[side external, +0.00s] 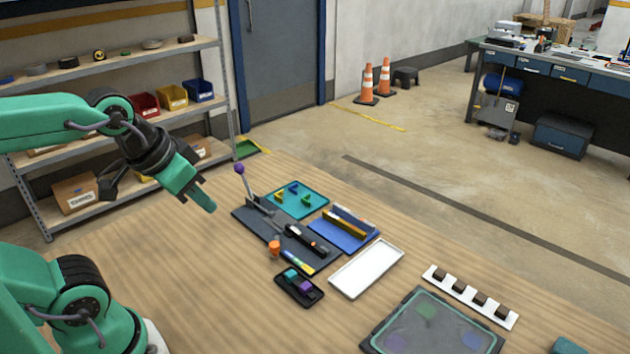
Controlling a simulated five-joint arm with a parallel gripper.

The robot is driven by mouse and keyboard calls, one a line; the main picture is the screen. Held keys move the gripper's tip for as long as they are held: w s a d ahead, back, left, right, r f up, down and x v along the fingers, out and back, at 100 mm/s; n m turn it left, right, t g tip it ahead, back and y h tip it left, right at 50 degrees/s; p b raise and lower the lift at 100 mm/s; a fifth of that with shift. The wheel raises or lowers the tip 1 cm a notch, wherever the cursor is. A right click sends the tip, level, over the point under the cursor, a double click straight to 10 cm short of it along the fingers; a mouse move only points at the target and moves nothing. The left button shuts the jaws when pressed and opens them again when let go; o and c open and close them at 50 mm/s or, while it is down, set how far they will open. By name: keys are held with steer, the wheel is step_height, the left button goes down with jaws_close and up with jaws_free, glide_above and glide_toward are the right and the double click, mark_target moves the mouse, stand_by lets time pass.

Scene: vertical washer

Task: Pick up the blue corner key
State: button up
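A teal tray (319,201) on the wooden table holds several small corner-shaped pieces, with yellow and dark green or blue tones.
A dark fixture with a purple-knobbed lever (240,170) stands beside the teal tray. A blue tray (343,244) with bars, a white tray (367,268) and a small black tray (299,300) lie nearby. The table's left part is clear.

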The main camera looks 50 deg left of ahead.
steer(key=w+a+r+g, duration=0.2)
steer(key=w+a, duration=0.2)
steer(key=w, duration=0.8)
steer(key=w+a+r+g, duration=0.1)
steer(key=w+a, duration=0.3)
steer(key=w, duration=0.8)
steer(key=w+a+f+g, duration=0.1)
steer(key=w+a+f, duration=0.3)
steer(key=f, duration=0.2)
steer(key=w+a+f, duration=0.4)
steer(key=w+f, duration=0.1)
steer(key=f, duration=0.2)
steer(key=w+a+f+g, duration=0.1)
steer(key=w+a+f, duration=0.4)
steer(key=f, duration=0.1)
steer(key=shift+w+f+g, duration=0.2)
steer(key=shift+g, duration=0.1)
steer(key=shift+f, duration=1.25)
steer(key=shift+a+f, duration=0.15)
steer(key=shift+f, duration=2.5)
